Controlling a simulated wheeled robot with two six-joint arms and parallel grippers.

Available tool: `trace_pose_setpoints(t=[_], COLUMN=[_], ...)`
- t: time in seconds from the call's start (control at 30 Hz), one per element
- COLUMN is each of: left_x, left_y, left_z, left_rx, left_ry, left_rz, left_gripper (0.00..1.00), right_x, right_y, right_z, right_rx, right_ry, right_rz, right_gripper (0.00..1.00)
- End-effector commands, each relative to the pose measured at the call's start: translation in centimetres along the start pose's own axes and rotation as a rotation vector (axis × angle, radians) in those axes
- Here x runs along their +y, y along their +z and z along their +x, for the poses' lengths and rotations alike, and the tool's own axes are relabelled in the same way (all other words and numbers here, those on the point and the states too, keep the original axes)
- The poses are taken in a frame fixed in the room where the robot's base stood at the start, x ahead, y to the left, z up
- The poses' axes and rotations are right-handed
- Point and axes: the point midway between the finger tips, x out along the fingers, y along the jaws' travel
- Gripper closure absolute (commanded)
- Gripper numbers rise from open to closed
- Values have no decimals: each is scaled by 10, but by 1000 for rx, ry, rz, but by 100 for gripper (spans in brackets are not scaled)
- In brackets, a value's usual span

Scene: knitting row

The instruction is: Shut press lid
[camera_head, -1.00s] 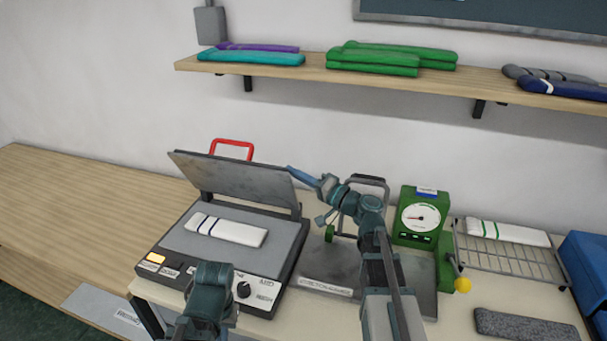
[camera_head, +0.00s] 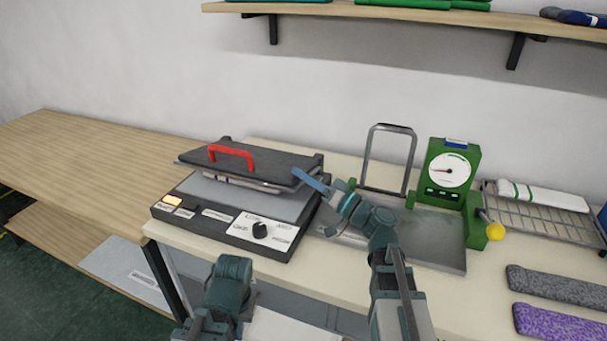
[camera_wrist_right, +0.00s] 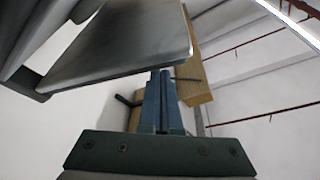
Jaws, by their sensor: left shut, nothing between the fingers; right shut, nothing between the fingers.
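The press (camera_head: 225,219) stands left of centre on the cream table, with a control panel and black knob along its front. Its dark lid (camera_head: 270,166) with a red handle (camera_head: 231,151) is low over the grey base plate but not flat on it; a gap shows at the front. A pale strip shows in the gap. My right gripper (camera_head: 303,176) is shut and empty, its blue fingertips at the lid's right front corner. In the right wrist view the shut fingers (camera_wrist_right: 161,75) are by the lid's edge (camera_wrist_right: 125,45); contact is unclear. Only my left arm shows, without its fingers.
Right of the press is a metal plate with an upright frame (camera_head: 388,160) and a green dial gauge (camera_head: 447,177). A wire rack (camera_head: 540,215) holds a white knitted piece (camera_head: 543,196). Grey (camera_head: 555,286) and purple (camera_head: 560,320) pieces lie at the right. A shelf is above.

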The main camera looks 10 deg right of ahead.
Motion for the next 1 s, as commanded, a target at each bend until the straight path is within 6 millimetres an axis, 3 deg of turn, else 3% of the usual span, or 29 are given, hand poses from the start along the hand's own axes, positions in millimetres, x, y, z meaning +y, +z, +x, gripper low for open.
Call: trace_pose_setpoints(t=[0.03,0.3,1.0], left_x=[1,2,2], left_y=[-1,-2,-2], left_z=[10,25,26], left_rx=[0,0,0], left_ry=[0,0,0], left_rz=[0,0,0], left_gripper=[100,100,100], right_x=[6,15,16], right_y=[8,19,20], right_z=[-3,-7,-7], right_rx=[0,0,0], right_ry=[0,1,1], right_rz=[0,1,1], right_gripper=[100,100,100])
